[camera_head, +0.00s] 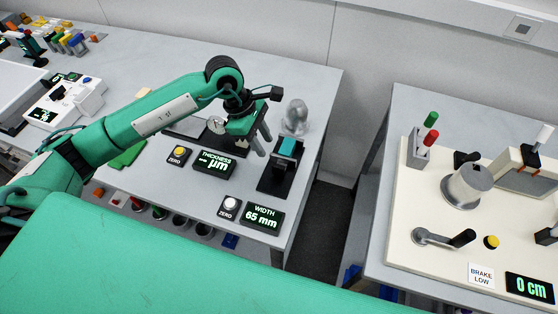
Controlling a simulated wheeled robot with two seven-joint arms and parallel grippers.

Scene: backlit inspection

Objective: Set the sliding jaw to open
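My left gripper (262,140) hangs over the table, its two grey fingers pointing down with a gap between them and nothing seen held. Just right of it is a black width gauge (271,183) with a teal block (287,147) on its upper part, which looks like the sliding jaw. The fingers look apart from the block, though depth is hard to judge. The width display (262,217) in front reads 65 mm. My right gripper is out of view.
A thickness display (214,164) and a yellow zero button (178,152) stand left of the gauge. A grey rounded object (295,115) stands behind it. A gap separates this table from the right bench, which holds a metal cylinder (467,187) and levers.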

